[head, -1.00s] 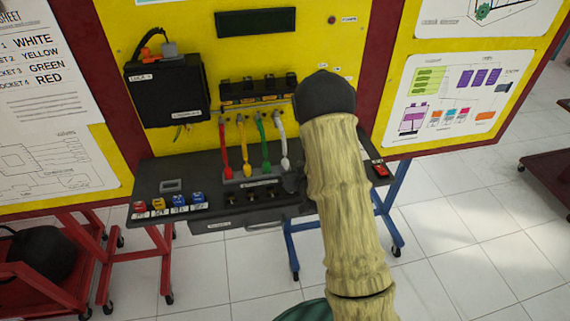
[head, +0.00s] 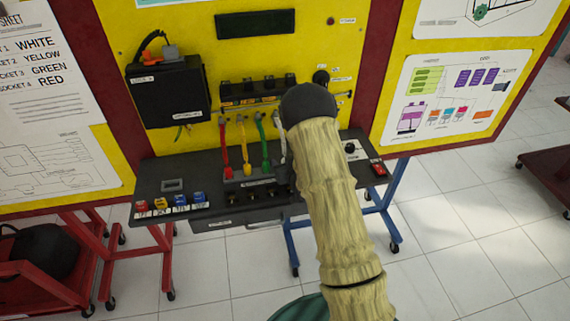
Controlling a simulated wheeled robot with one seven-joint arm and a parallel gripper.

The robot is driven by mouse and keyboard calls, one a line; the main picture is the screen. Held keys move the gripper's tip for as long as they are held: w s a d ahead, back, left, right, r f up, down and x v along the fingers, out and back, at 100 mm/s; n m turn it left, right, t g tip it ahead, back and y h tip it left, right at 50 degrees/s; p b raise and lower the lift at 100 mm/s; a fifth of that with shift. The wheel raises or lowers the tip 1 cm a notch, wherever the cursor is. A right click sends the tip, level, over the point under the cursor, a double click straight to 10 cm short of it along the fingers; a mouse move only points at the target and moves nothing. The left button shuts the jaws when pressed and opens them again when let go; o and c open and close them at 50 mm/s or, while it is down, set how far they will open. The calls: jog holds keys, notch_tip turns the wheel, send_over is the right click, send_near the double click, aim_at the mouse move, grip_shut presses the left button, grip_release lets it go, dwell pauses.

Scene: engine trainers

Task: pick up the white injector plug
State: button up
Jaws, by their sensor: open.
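The white injector plug hangs on a white cable (head: 281,143) at the right end of a row of coloured plugs. The plug's lower end is mostly hidden by my arm and gripper. The red plug (head: 228,171), yellow plug (head: 247,169) and green plug (head: 266,163) stand to its left in a dark rack (head: 240,182). My gripper (head: 284,180) shows only as a small dark shape at the rack's right end, beside the white plug. It is open; its fingertips are not clear, and I cannot tell whether it touches the plug.
A black box (head: 168,92) and a dark injector rail (head: 252,92) are fixed on the yellow panel (head: 230,50). Coloured blocks (head: 180,202) sit on the dark shelf's left side. A red switch (head: 379,169) and a black knob (head: 350,148) are at its right.

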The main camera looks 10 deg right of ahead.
grip_shut()
dwell(0.3)
notch_tip(320, 180, up, 10)
jog(key=shift+r+b, duration=0.1)
jog(key=shift+b, duration=0.8)
jog(key=s+a+f+n+g+y, duration=0.1)
jog(key=s+a+n+y, duration=0.1)
jog(key=a, duration=0.4)
jog(key=s+a+f+n+g+y, duration=0.1)
jog(key=s+a+n+g+y, duration=0.1)
jog(key=a, duration=0.4)
jog(key=s+a+n+g+y+p, duration=0.1)
jog(key=s+a+n+g+y, duration=0.1)
jog(key=s+a+n+y, duration=0.2)
jog(key=a+n+y, duration=0.1)
jog(key=a, duration=0.1)
jog(key=shift+a+f, duration=0.35)
jog(key=shift+f, duration=0.05)
